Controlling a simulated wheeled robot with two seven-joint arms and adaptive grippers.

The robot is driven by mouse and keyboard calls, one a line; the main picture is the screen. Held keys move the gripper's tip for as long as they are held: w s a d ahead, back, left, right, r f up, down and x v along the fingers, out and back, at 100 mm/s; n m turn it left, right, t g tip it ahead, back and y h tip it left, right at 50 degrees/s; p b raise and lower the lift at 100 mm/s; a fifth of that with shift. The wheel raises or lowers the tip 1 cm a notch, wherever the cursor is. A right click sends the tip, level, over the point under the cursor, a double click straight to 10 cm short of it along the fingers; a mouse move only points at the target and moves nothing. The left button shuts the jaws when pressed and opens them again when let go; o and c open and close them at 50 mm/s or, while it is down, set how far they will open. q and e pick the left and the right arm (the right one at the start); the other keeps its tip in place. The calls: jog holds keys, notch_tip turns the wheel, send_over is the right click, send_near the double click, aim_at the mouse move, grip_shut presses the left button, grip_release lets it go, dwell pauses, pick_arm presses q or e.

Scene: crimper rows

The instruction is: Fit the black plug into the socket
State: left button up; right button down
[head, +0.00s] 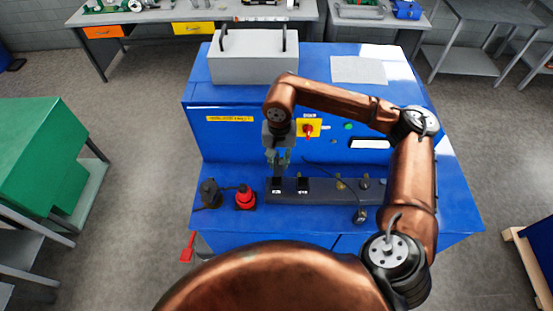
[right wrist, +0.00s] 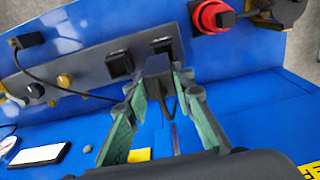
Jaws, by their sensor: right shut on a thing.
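The black plug (right wrist: 158,74) is a dark block between the green fingertips of my right gripper (right wrist: 160,90) in the right wrist view. The gripper is shut on it. In the head view the right gripper (head: 278,160) points down over the left end of the dark socket strip (head: 325,190). Two black square sockets show on the strip, a left one (head: 277,184) and a right one (head: 303,185). The plug is close to the left socket, which also shows in the wrist view (right wrist: 164,45). I cannot tell whether they touch. My left gripper is out of view.
A red round connector (head: 245,197) and a black one (head: 208,193) stand left of the strip. Brass fittings (head: 340,185) sit farther right on it. A small black piece (head: 360,215) with a cable lies in front.

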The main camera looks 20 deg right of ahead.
aim_at(277, 170)
jog(key=shift+w+f, duration=0.25)
jog(key=shift+w, duration=0.2)
notch_tip(277, 170, down, 3)
jog(key=b, duration=0.3)
jog(key=shift+w+r, duration=0.1)
jog(key=shift+r, duration=0.1)
jog(key=shift+f+b, duration=0.35)
jog(key=shift+b, duration=0.1)
jog(key=shift+w+a+f+b, duration=0.1)
jog(key=shift+w+f+b, duration=0.05)
jog(key=shift+f+b, duration=0.4)
jog(key=shift+w+f+b, duration=0.1)
jog(key=shift+f+b, duration=0.25)
jog(key=shift+f, duration=0.25)
jog(key=shift+s+f, duration=0.1)
jog(key=shift+s, duration=0.15)
jog(key=shift+w, duration=0.15)
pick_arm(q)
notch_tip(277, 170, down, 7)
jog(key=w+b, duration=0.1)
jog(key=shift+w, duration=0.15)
